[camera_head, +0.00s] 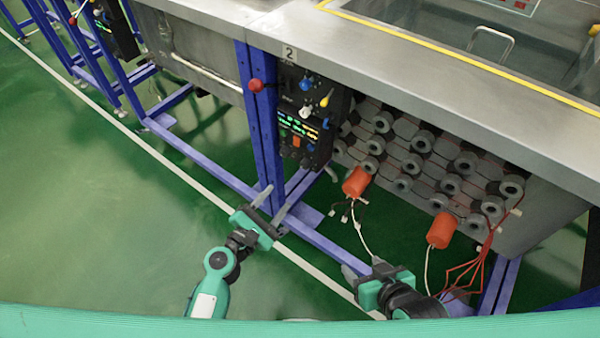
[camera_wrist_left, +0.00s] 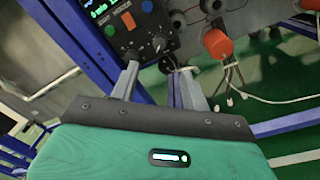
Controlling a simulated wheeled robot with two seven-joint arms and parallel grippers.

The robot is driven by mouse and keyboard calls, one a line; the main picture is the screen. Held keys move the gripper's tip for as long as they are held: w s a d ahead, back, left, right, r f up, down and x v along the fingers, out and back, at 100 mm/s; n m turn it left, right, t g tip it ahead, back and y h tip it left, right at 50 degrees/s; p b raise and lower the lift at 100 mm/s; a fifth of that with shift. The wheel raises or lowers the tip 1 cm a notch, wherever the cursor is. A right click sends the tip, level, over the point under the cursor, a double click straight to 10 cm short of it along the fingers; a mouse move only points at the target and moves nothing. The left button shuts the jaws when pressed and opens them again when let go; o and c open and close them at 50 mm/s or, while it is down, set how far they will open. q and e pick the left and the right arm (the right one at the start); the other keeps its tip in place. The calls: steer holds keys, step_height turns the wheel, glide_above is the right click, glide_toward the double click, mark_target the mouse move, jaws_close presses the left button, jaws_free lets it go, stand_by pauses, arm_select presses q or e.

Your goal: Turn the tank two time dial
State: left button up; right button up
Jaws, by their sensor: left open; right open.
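The tank two control panel (camera_head: 301,125) hangs below the steel counter, under a "2" label (camera_head: 289,53). It carries coloured knobs, green and yellow displays and an orange button. I cannot read which dial is the time dial. My left gripper (camera_head: 274,202) is open and empty, below and in front of the panel, apart from it. Its two fingers (camera_wrist_left: 159,68) point toward the panel's lower edge. My right gripper (camera_head: 363,268) is open and empty, lower right.
A blue frame post (camera_head: 262,130) with a red knob (camera_head: 256,86) stands left of the panel. Orange cylinders (camera_head: 356,182) with loose wires hang to the right, below grey round fittings. A blue rail runs along the floor. The green floor at left is clear.

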mark_target(303, 167)
arm_select(q)
steer(key=x, duration=1.2)
steer(key=shift+a, duration=0.1)
steer(key=c, duration=1)
